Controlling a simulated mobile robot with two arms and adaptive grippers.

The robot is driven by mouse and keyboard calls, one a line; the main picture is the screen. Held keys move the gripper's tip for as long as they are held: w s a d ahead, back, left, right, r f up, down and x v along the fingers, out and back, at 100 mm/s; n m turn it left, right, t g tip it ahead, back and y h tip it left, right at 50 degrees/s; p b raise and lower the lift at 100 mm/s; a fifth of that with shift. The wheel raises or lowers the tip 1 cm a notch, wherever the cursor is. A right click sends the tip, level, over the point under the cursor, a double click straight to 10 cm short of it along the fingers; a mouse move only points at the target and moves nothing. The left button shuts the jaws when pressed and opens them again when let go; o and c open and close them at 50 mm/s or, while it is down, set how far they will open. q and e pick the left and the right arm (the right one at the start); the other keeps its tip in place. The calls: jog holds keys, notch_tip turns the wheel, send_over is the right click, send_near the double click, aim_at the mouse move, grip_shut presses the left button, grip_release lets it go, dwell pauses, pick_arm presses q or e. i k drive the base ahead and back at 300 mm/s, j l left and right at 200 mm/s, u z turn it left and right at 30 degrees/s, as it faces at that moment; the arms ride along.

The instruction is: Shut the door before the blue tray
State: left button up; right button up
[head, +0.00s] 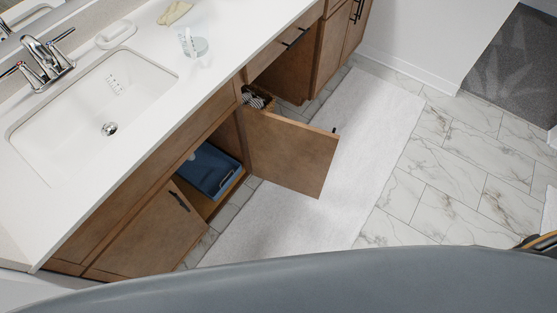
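The wooden cabinet door (292,155) under the sink counter stands wide open, sticking out from the cabinet front over the floor. Its hinge side is on the right of the opening, and a small bit of its black handle shows at its free edge. The blue tray (208,171) lies on the cabinet floor inside the opening, and part of it is hidden by the counter and cabinet frame. Neither of my grippers shows in the head view.
The closed door (150,235) beside the opening has a black handle. A white rug (350,150) lies along the vanity on marble tile (465,155). A basket (258,97) stands behind the open door. The counter (150,55) holds a sink, a clear cup and small items.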

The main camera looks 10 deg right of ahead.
aim_at(291, 154)
jog(key=i+l+u, duration=0.1)
jog(key=u, duration=0.35)
jog(key=l+u, duration=0.25)
jog(key=u, duration=0.15)
jog(key=l+u, duration=0.2)
jog(key=u, duration=0.25)
jog(key=l+u, duration=0.2)
jog(key=u, duration=0.2)
jog(key=k+l+u, duration=0.15)
jog(key=l, duration=0.3)
jog(key=l+u, duration=0.1)
jog(key=l, duration=0.3)
jog(key=k+l+u, duration=0.15)
jog(key=l, duration=0.3)
jog(key=k+l+u, duration=0.1)
jog(key=l, duration=0.3)
jog(key=k+l+u, duration=0.15)
jog(key=l, duration=0.25)
jog(key=k+l+u, duration=0.1)
jog(key=l, duration=0.25)
jog(key=k+l+u, duration=0.15)
jog(key=k+l, duration=0.15)
